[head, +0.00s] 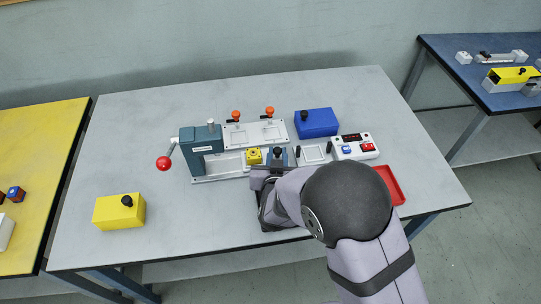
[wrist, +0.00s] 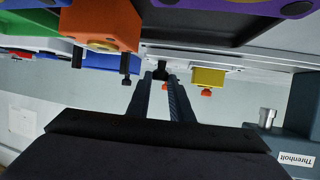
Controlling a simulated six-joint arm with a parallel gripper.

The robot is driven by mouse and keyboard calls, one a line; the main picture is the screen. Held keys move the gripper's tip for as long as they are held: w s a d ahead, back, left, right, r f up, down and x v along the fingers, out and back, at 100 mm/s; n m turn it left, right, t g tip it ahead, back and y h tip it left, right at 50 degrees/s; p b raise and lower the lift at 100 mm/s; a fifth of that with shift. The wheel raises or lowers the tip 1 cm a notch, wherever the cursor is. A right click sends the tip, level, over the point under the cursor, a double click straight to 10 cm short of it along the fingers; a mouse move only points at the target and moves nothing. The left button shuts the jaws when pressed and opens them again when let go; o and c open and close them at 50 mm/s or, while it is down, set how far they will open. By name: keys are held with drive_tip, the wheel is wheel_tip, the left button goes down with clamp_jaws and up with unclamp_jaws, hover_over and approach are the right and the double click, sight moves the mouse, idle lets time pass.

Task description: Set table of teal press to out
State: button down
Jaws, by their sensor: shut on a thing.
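The teal press (head: 203,143) stands left of centre on the grey bench, with a red ball on its lever (head: 163,163). In the wrist view its labelled body (wrist: 298,150) is at the lower right. Its pale table and rail (head: 226,165) run to the right from under the press head. A yellow block (head: 254,157) sits near the table's right part, with a black knob (head: 278,152) just right of it. My gripper (wrist: 161,76) is shut on a dark knob (wrist: 160,71), seen between its fingertips. In the head view my wrist hides the fingertips and part of the rail end.
Behind is a pale fixture with orange-topped clamps (head: 256,133). A blue block (head: 317,123), a white control box (head: 354,147) and a red tray (head: 391,186) stand to the right. A yellow box (head: 119,212) is at front left.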

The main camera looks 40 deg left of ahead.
drive_tip(key=shift+w+d, duration=0.2)
drive_tip(key=c, duration=1.6)
unclamp_jaws()
drive_tip(key=shift+o, duration=0.2)
drive_tip(key=shift+s+r, duration=0.1)
drive_tip(key=shift+s, duration=0.05)
drive_tip(key=shift+s+d+r, duration=0.1)
drive_tip(key=shift+s+d, duration=0.05)
drive_tip(key=shift+s, duration=0.1)
drive_tip(key=v, duration=0.6)
drive_tip(key=shift+s+d+r, duration=0.1)
drive_tip(key=shift+s+d, duration=0.05)
